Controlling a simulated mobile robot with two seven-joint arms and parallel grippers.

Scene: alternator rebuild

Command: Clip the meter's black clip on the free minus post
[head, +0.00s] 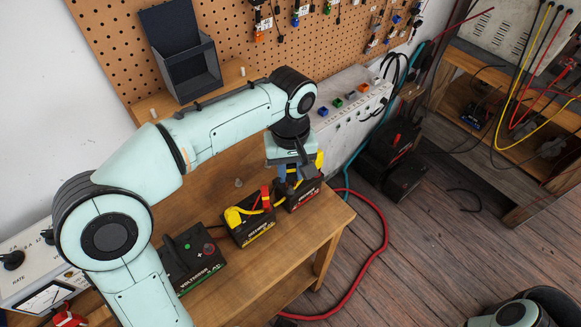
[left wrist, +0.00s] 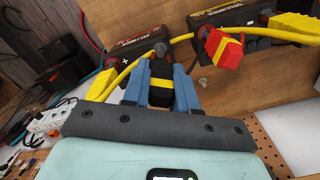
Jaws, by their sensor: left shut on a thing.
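My left gripper (head: 292,180) is over the red-labelled battery (head: 304,196) at the bench's right end. In the left wrist view its blue fingers (left wrist: 157,82) are shut on a black clip (left wrist: 160,97) with a yellow band. The clip's front end is close to a grey post (left wrist: 160,49) on the battery (left wrist: 128,38); I cannot tell whether it touches. A plus mark shows near the other end of that battery. A red clip (left wrist: 226,48) and a yellow clip (left wrist: 293,26) sit at the neighbouring battery (left wrist: 232,14). My right gripper is out of view.
The yellow-labelled battery (head: 250,232) and a green-marked one (head: 192,262) stand left along the wooden bench (head: 262,273). A yellow cable (left wrist: 122,76) runs past the clip. A white box with a dial (head: 42,298) is at lower left. A red hose (head: 381,245) lies on the floor.

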